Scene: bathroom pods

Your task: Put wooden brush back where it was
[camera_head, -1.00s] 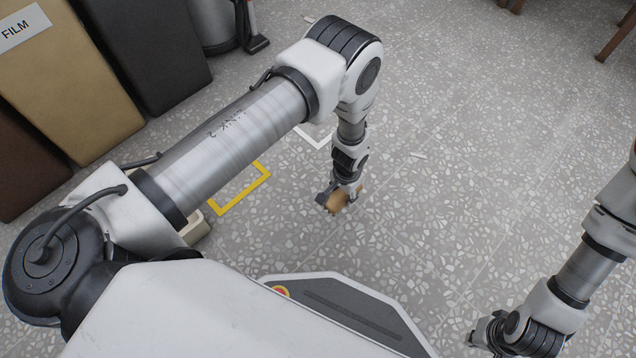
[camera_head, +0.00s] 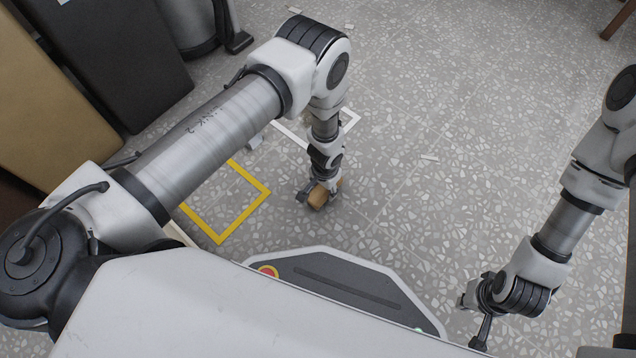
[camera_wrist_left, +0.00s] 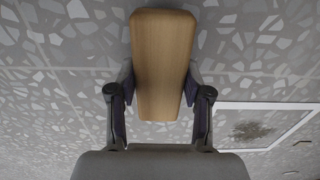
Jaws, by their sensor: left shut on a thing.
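My left gripper (camera_head: 320,192) is shut on the wooden brush (camera_head: 319,198) and holds it low over or at the floor; I cannot tell whether it touches. In the left wrist view the brush (camera_wrist_left: 162,62) is a smooth, light-brown block between the two fingers of my left gripper (camera_wrist_left: 160,100). Any bristles are hidden. A yellow square outline (camera_head: 219,241) is on the floor left of the brush, and a white outline (camera_head: 350,120) is behind it. My right gripper (camera_head: 474,300) is at the lower right, small and partly hidden, with no brush at it.
The white outline (camera_wrist_left: 238,105) has a dark, rough patch (camera_wrist_left: 252,131) inside it in the left wrist view. Brown and black padded panels (camera_head: 125,70) stand at the upper left. A small light piece (camera_head: 429,157) lies on the speckled floor. The floor between my arms is clear.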

